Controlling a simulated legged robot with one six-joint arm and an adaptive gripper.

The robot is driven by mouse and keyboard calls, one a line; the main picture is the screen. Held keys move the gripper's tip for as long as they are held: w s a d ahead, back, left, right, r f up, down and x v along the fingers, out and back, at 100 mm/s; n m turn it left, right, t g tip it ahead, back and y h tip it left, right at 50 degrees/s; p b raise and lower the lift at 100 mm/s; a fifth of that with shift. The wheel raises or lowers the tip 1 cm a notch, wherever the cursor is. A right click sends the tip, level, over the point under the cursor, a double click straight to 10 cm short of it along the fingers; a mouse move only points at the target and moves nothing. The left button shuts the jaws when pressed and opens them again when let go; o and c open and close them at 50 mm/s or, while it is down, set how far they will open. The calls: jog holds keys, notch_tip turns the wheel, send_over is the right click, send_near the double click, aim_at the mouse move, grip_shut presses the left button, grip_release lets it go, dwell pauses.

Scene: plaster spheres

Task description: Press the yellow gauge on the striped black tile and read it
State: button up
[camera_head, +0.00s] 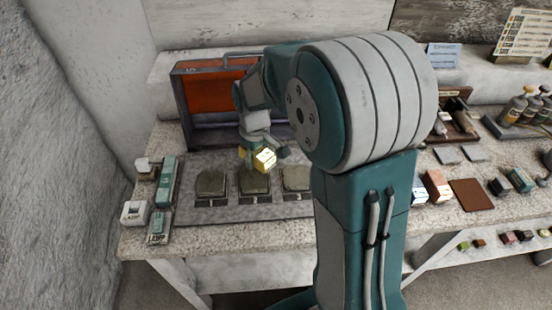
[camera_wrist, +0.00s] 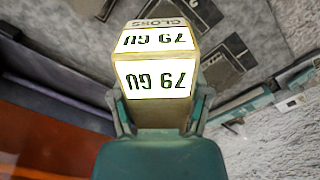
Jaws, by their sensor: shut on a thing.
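The yellow gauge (camera_head: 264,160) is a small box with lit white faces. My gripper (camera_wrist: 160,112) is shut on it, with a finger on each side. In the wrist view the gauge (camera_wrist: 152,80) shows upside-down digits that look like "79 GU", with "GLOSS" lettering on its far end. In the head view it hangs near the back of the middle tile (camera_head: 254,186); I cannot tell whether it touches anything. A left tile (camera_head: 211,185) and a right tile (camera_head: 297,179) flank the middle one. All three look dark, and I cannot make out stripes.
The tiles lie on a grey mat (camera_head: 190,215). An orange-red panel in a dark frame (camera_head: 205,92) stands behind. Teal and white boxes (camera_head: 165,182) line the left edge. My arm hides the bench centre. Bottles (camera_head: 515,108) and small blocks (camera_head: 437,186) stand at right.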

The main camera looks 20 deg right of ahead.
aim_at(254, 179)
jog(key=shift+w+a+f, duration=0.1)
jog(key=shift+w+a, duration=0.1)
jog(key=shift+a, duration=0.3)
jog(key=shift+w+a+f, duration=0.1)
jog(key=shift+w+a, duration=0.1)
jog(key=shift+a, duration=0.25)
jog(key=shift+d+f, duration=0.4)
jog(key=shift+d, duration=0.05)
jog(key=shift+a+f, duration=0.2)
jog(key=shift+f, duration=1.05)
jog(key=shift+a+f, duration=0.15)
jog(key=shift+f, duration=1.05)
jog(key=shift+d+f, duration=0.1)
jog(key=shift+d, duration=0.3)
jog(key=shift+a, duration=0.25)
jog(key=shift+d+f, duration=0.15)
jog(key=shift+f, duration=0.35)
